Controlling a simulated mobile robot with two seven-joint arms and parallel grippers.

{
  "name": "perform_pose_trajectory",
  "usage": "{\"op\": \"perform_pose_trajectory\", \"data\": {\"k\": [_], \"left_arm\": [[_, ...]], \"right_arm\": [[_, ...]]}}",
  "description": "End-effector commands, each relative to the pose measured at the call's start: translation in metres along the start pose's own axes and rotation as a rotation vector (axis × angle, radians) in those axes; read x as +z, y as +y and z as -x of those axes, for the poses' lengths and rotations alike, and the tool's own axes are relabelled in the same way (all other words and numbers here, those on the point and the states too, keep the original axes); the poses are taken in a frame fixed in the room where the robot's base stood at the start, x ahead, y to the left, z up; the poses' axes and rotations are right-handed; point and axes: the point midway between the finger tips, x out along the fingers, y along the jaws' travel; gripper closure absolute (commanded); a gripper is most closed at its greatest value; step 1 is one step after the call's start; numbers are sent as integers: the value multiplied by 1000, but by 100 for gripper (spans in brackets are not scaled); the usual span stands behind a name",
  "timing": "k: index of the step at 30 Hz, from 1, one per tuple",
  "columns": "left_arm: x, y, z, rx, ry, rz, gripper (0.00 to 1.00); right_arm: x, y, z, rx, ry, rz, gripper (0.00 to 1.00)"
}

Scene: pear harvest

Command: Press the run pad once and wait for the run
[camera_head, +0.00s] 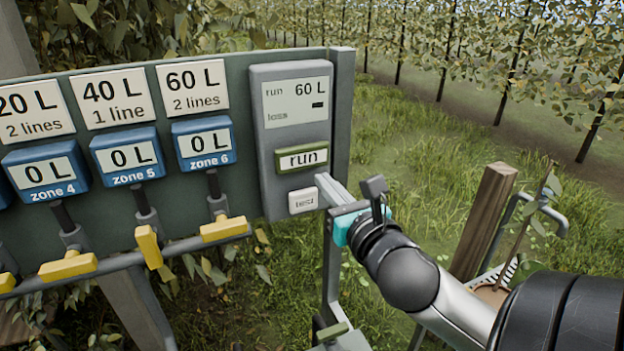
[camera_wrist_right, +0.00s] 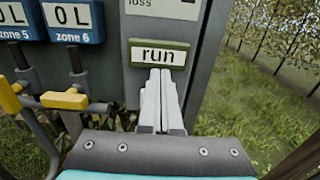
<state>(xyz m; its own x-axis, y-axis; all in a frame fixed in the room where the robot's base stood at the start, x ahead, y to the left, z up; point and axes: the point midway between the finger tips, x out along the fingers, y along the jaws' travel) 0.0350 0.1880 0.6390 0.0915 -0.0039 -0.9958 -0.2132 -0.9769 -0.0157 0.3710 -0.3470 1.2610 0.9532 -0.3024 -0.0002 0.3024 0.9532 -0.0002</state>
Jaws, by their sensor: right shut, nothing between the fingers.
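The run pad (camera_head: 302,158) is a green-framed pad with a pale "run" label on the grey control box (camera_head: 263,130). It also shows in the right wrist view (camera_wrist_right: 158,54). The display (camera_head: 296,102) above it reads "run 60 L" and "loss" with a dark dash. My right gripper (camera_head: 321,178) is shut and empty, its tips just below and right of the run pad in the head view. In the right wrist view the tips (camera_wrist_right: 160,70) reach the pad's lower edge; I cannot tell whether they touch it. My left gripper is out of view.
A pale "test" pad (camera_head: 303,200) lies below the run pad, close to my fingers. Blue meters for zone 4 (camera_head: 45,172), zone 5 (camera_head: 127,158) and zone 6 (camera_head: 204,145) read 0 L. Yellow valve handles (camera_head: 223,229) sit below. A wooden post (camera_head: 484,220) stands right.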

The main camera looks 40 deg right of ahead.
Motion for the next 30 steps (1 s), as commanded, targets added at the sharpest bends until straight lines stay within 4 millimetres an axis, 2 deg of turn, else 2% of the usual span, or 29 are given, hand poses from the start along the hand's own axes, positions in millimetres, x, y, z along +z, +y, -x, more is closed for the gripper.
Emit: {"op": "perform_pose_trajectory", "data": {"k": [1,6,15,21,30], "left_arm": [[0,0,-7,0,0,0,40],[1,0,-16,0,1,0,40],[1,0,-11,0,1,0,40],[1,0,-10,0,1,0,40],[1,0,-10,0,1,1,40]], "right_arm": [[-2,0,-6,1,-4,2,100],[-1,0,-25,1,-5,2,100],[1,0,-56,-1,0,-1,100],[1,0,-64,0,-1,0,100],[0,0,-65,0,0,0,100]]}}
